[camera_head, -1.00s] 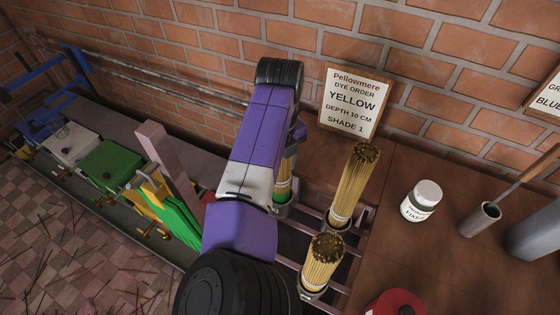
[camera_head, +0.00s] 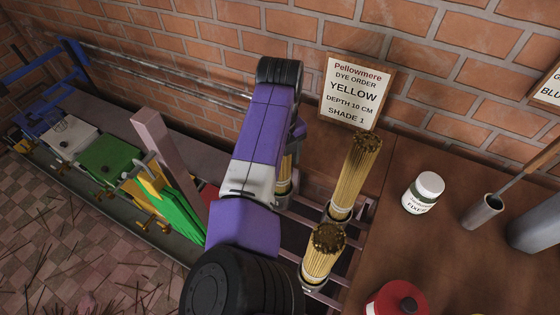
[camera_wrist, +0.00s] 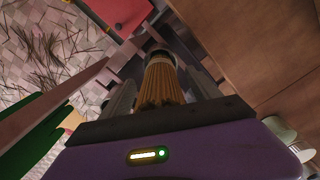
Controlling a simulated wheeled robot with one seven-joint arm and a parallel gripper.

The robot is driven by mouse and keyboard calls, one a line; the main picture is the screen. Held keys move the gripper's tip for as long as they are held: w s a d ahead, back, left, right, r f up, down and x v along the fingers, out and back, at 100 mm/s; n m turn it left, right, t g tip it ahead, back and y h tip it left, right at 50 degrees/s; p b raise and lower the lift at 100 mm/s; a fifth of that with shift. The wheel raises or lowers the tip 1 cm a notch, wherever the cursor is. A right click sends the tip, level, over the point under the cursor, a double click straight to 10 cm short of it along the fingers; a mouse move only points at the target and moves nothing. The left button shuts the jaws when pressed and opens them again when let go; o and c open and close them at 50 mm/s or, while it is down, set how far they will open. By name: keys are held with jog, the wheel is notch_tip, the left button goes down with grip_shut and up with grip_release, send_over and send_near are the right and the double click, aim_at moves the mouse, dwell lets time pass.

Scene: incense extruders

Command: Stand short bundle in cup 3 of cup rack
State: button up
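My gripper shows in the wrist view (camera_wrist: 161,92), its two grey fingers on either side of a yellow stick bundle (camera_wrist: 163,83). Whether the fingers press on this bundle I cannot tell. A pale band and a dark ring show at its far end. In the head view my arm hides the gripper, and part of a banded bundle (camera_head: 284,170) shows beside the arm. Two more yellow bundles stand in the cup rack (camera_head: 305,222): one farther back (camera_head: 354,172), one nearer (camera_head: 323,255). Cup numbers are not readable.
A sign reading yellow, depth 10 cm, shade 1 (camera_head: 350,92) is by the brick wall. A white jar (camera_head: 423,193), a grey holder with a stick (camera_head: 482,212) and a red pot (camera_head: 398,302) stand right of the rack. Green and white machines (camera_head: 109,158) line the left.

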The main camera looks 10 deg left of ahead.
jog(key=shift+r, duration=3.9)
jog(key=shift+r, duration=0.1)
